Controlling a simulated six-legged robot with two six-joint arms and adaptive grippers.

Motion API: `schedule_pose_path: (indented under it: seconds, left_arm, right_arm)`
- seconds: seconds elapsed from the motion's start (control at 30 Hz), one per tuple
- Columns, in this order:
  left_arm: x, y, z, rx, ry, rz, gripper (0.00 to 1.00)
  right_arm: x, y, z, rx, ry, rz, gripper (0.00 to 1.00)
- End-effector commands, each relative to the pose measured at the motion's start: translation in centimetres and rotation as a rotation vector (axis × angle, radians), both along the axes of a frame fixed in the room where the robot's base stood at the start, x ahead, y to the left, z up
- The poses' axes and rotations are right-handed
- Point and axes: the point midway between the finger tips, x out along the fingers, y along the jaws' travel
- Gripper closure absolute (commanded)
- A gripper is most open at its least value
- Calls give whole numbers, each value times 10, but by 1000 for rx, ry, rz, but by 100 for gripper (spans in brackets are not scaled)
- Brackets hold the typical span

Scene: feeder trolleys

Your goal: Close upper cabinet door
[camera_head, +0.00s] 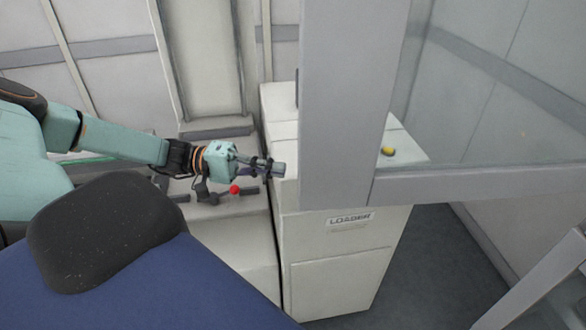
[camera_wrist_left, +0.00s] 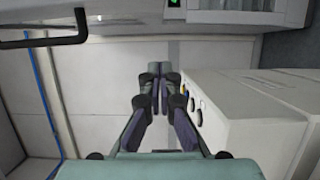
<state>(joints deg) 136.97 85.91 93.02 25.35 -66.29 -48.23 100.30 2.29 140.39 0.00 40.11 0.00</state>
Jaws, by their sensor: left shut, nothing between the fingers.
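A grey-framed door with a glass pane (camera_head: 345,105) fills the upper right of the head view. It stands high, in front of the white cabinet marked with a "LOADER"-like label (camera_head: 350,222). How far it is swung cannot be told. My left gripper (camera_head: 279,169) is shut and empty, just left of the door frame, near the cabinet's left side. In the left wrist view my gripper (camera_wrist_left: 158,74) has its fingertips together, with nothing between them. A dark bar handle (camera_wrist_left: 45,41) crosses the upper left there; which panel it belongs to is unclear. My right gripper is not seen.
A red knob (camera_head: 234,189) sits on a low white surface below my left wrist. A yellow-and-black button (camera_head: 388,151) shows through the glass. In the wrist view, a white box (camera_wrist_left: 240,112) with several buttons stands close right of the fingers. Grey floor (camera_head: 450,275) is open at right.

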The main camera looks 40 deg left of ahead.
Motion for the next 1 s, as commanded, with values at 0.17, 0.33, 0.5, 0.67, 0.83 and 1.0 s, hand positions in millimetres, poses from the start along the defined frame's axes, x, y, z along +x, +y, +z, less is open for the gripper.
schedule_pose_path:
  seconds: [0.17, 0.33, 0.5, 0.67, 0.83, 1.0]
  left_arm:
    - [13, -25, -4, -3, -4, -2, 100]
    - [24, -46, -4, -1, -2, -3, 100]
    - [34, -65, -4, 0, -1, -3, 100]
    - [37, -80, -1, -4, 3, 2, 100]
    - [24, -92, 2, -4, 1, 1, 100]
    - [15, -101, 1, -4, 0, 2, 100]
  right_arm:
    - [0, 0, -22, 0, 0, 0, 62]
    - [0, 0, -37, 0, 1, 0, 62]
    - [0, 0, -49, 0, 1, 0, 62]
    - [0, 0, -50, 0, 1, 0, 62]
    - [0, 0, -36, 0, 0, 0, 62]
    - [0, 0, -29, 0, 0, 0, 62]
